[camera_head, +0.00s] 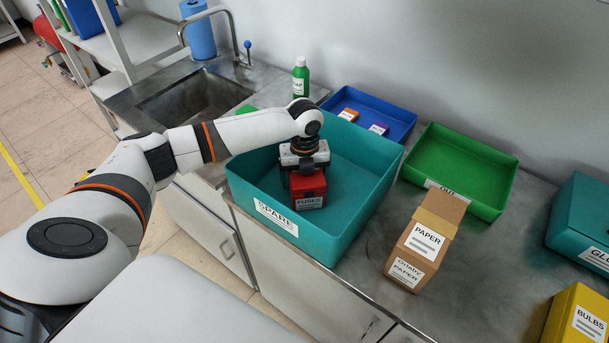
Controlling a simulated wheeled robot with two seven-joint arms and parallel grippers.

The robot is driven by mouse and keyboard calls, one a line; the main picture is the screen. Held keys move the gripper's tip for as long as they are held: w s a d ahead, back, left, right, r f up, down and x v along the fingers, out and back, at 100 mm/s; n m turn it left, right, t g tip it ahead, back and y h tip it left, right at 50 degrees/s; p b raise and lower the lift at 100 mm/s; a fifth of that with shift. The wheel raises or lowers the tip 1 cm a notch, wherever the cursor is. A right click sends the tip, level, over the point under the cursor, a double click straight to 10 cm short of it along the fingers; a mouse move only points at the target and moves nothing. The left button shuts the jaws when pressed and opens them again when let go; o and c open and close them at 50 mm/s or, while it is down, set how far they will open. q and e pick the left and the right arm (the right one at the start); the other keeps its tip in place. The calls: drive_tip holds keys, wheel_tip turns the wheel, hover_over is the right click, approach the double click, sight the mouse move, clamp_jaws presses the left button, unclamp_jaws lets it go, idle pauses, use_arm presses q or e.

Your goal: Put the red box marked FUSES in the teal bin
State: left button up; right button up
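The red box marked FUSES (309,190) is inside the open teal bin (262,219), which has a SPARE label on its front wall. The box is upright, near the middle of the bin. My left gripper (304,170) points down into the bin from above, with its dark fingers on either side of the top of the box, shut on it. Whether the box touches the bin floor is hard to tell from this angle. My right gripper is not in view.
A blue tray (371,107) with small boxes and an empty green tray (463,166) lie behind and right. A cardboard PAPER box (425,240) stands right of the bin. A teal container (585,215) and yellow BULBS box (577,315) are far right. A green bottle (300,79) stands behind.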

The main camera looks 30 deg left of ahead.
use_arm(q)
drive_tip(key=shift+o, duration=0.2)
drive_tip(key=shift+r, duration=0.1)
wheel_tip(320, 180, up, 12)
drive_tip(key=shift+r+b, duration=0.1)
drive_tip(key=shift+b, duration=1.15)
